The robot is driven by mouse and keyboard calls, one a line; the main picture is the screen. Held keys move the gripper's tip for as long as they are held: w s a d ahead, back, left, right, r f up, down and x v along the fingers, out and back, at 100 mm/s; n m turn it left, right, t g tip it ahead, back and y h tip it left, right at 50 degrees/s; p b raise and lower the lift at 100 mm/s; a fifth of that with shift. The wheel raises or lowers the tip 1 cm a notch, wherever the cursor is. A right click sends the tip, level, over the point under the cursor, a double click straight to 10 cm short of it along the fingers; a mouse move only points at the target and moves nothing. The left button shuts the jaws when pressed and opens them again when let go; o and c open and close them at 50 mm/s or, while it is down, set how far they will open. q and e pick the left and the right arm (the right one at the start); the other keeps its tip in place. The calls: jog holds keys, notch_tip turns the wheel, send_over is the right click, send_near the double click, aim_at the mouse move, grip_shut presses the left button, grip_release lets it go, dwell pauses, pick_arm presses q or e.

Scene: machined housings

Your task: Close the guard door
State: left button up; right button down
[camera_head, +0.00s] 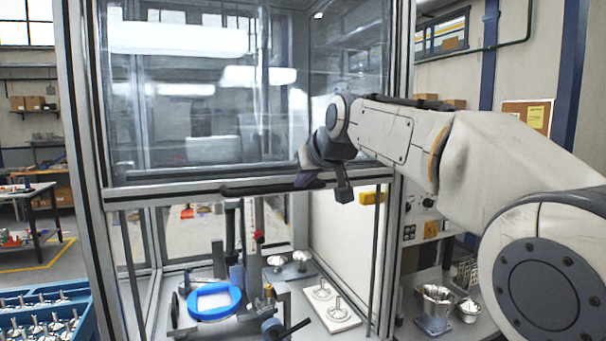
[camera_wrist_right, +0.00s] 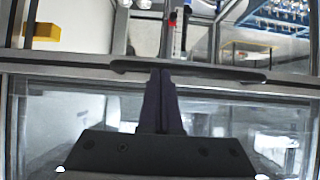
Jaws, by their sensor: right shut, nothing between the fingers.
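The guard door (camera_head: 200,115) is a clear panel in a grey metal frame. It sits raised across the upper part of the enclosure, with the opening below it uncovered. A dark bar handle (camera_head: 262,187) runs along its bottom rail and also shows in the right wrist view (camera_wrist_right: 215,73). My right gripper (camera_head: 305,180) is shut and empty at the right end of the handle. In the right wrist view its closed fingers (camera_wrist_right: 160,78) reach to the handle bar; I cannot tell whether they touch it. My left gripper is not in view.
Inside the enclosure stand a fixture with a blue ring (camera_head: 214,301) and a white plate (camera_head: 330,310) with metal parts. A blue crate (camera_head: 84,291) of parts is at lower left. Metal bowls (camera_head: 436,298) stand at right. My right arm spans the right side.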

notch_tip(320, 180, down, 52)
jog(key=b, duration=3.9)
jog(key=shift+w, duration=0.25)
jog(key=shift+a+r, duration=0.1)
jog(key=w+a+r+p+v, duration=0.15)
jog(key=p+v, duration=0.25)
jog(key=v, duration=0.9)
jog(key=s+a+f+n+g, duration=0.1)
jog(key=s+a+f+g, duration=0.15)
jog(key=s+f, duration=0.55)
jog(key=s+a+f+n+g, duration=0.1)
jog(key=s+a+f+g, duration=0.1)
jog(key=s+f+g, duration=0.4)
jog(key=s+d+f+n+g+h, duration=0.1)
jog(key=s+d+f, duration=0.1)
jog(key=s+f, duration=0.55)
jog(key=s+d+f+n+g+h, duration=0.15)
jog(key=s+f, duration=0.35)
jog(key=s, duration=0.5)
notch_tip(320, 180, up, 21)
jog(key=p, duration=2.1)
jog(key=shift+w+r+m+p, duration=0.2)
jog(key=shift+m+p, duration=0.2)
jog(key=shift+m, duration=0.05)
